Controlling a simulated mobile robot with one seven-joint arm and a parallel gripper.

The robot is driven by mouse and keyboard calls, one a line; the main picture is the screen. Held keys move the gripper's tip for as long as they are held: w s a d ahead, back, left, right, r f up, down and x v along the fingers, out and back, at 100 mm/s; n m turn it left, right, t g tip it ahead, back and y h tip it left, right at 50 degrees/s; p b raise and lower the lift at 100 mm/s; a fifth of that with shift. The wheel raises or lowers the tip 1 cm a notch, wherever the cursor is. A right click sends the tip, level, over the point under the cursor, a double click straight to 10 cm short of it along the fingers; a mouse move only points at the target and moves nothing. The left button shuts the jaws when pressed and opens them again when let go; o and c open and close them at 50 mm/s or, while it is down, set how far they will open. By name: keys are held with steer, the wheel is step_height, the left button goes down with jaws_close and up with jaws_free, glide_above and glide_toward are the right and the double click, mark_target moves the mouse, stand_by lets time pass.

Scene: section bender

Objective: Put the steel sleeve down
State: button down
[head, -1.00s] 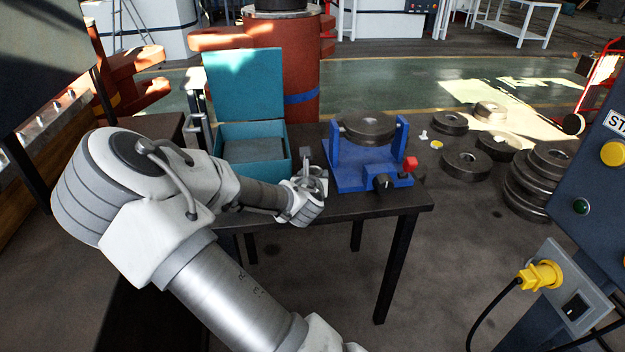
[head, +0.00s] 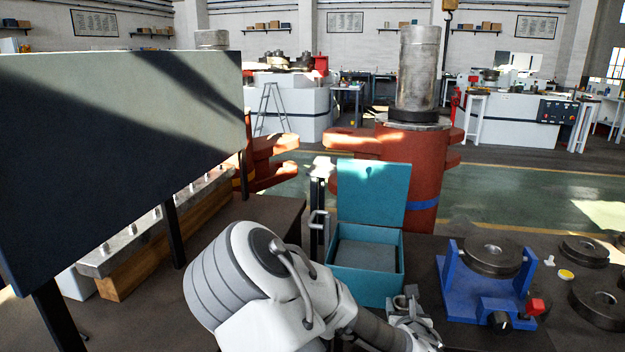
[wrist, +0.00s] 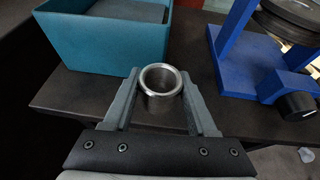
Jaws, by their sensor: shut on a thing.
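The steel sleeve (wrist: 162,103) is a short, shiny open ring seen from above in the wrist view. My gripper (wrist: 160,84) is shut on it, one finger on each side. The sleeve looks upright, above or at the dark table top (wrist: 80,98); I cannot tell whether it touches the table. In the head view my gripper (head: 408,312) is low in the picture, between the teal box and the blue stand, and the sleeve is hard to make out there.
An open teal box (head: 367,285) with a grey block inside stands left of my gripper. A blue stand (head: 470,300) holding a dark roller (head: 493,258) is to the right. Dark rings (head: 598,302) lie farther right. Bare table shows between box and stand.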

steer(key=a+f+n+y, duration=0.2)
steer(key=a+f+y, duration=0.1)
steer(key=a, duration=0.6)
step_height(320, 180, up, 17)
steer(key=p, duration=1.7)
steer(key=shift+w+p, duration=0.2)
steer(key=shift+p, duration=0.1)
